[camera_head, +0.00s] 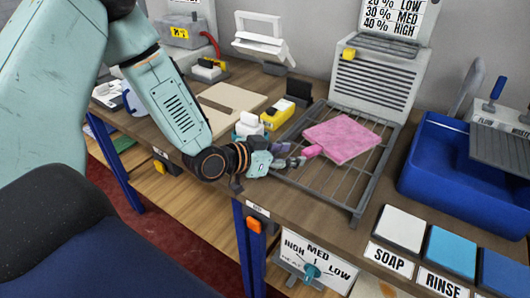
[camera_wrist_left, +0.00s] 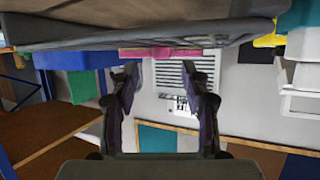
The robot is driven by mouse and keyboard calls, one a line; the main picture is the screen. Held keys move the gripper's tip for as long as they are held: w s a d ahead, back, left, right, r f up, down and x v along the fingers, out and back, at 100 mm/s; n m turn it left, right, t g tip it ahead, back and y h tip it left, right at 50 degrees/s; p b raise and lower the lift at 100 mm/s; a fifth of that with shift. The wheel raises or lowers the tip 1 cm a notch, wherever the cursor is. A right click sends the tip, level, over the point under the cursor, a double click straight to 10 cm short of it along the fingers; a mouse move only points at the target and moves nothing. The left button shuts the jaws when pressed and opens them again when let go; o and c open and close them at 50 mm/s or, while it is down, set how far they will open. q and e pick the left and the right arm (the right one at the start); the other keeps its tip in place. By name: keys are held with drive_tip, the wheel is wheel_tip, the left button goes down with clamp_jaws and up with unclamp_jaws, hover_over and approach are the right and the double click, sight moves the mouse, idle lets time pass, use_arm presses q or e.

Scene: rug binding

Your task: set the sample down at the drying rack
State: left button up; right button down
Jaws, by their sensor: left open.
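The sample, a pink square with a small tab (camera_head: 343,139), lies flat on the wire drying rack (camera_head: 345,196), with its tab toward my left gripper. My left gripper (camera_head: 291,162) is at the rack's left side, close to the tab; the head view leaves any contact unclear. In the left wrist view the picture is upside down. My left gripper (camera_wrist_left: 168,86) has its two fingers spread with nothing between them, and the sample's pink edge (camera_wrist_left: 160,52) shows beyond the fingertips. My right gripper is not in view.
A vented grey dryer (camera_head: 376,88) stands behind the rack. A blue tub (camera_head: 420,182) is at the right, with soap and rinse pads (camera_head: 401,228) in front. A yellow tool (camera_head: 277,114) and tan board (camera_head: 232,98) lie left of the rack. The rack's front is bare.

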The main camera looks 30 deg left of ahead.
use_arm(q)
drive_tip(key=p+v, duration=0.1)
drive_tip(key=v, duration=0.2)
drive_tip(key=shift+a+r, duration=0.15)
drive_tip(key=shift+p+v, duration=2.1)
drive_tip(key=shift+v, duration=0.45)
drive_tip(key=shift+s, duration=0.1)
drive_tip(key=s+d+f+g, duration=0.1)
drive_tip(key=s+f, duration=0.1)
drive_tip(key=f, duration=0.1)
drive_tip(key=s+d+f+n+g, duration=0.1)
drive_tip(key=s+d+f+g, duration=0.1)
drive_tip(key=s+d+f+n+g+y, duration=0.1)
drive_tip(key=s+f+g, duration=0.1)
drive_tip(key=s+f, duration=0.1)
drive_tip(key=shift+d+f, duration=0.3)
drive_tip(key=shift+d, duration=0.05)
drive_tip(key=s+f+n+g+y, duration=0.1)
drive_tip(key=s+f+g+y, duration=0.1)
drive_tip(key=s, duration=0.8)
drive_tip(key=s+f+n+g+y, duration=0.2)
drive_tip(key=s+f+g, duration=0.3)
drive_tip(key=s, duration=0.5)
drive_tip(key=shift+d+f+y, duration=0.3)
drive_tip(key=shift+d+f, duration=0.15)
drive_tip(key=shift+f, duration=0.5)
drive_tip(key=shift+s+a, duration=0.1)
drive_tip(key=shift+s, duration=0.1)
